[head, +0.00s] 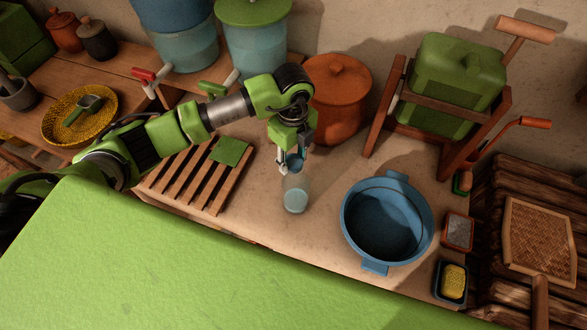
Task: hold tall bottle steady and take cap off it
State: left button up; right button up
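A clear bottle (296,197) with a pale blue lower part stands on the counter in the middle of the head view. My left gripper (291,168) points down at the bottle's upper end, with its fingers overlapping the top in the picture. The fingers and the gripper body hide the bottle's top, and I cannot make out a cap. I cannot tell whether the fingers touch the bottle or are closed on it. My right gripper is not in view.
A wooden slatted rack (198,183) with a green cloth lies left of the bottle. A blue basin (430,226) stands close on the right. An orange lidded pot (338,90) and a green can in a wooden frame (455,80) stand behind. A green surface (150,270) fills the front.

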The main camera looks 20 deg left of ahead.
pick_arm(q)
notch_tip(320, 180, down, 7)
jog(key=shift+r+p, duration=0.2)
jog(key=shift+p, duration=0.15)
jog(key=shift+f, duration=0.25)
jog(key=shift+f, duration=0.15)
jog(key=o, duration=1.2)
jog(key=shift+o, duration=0.2)
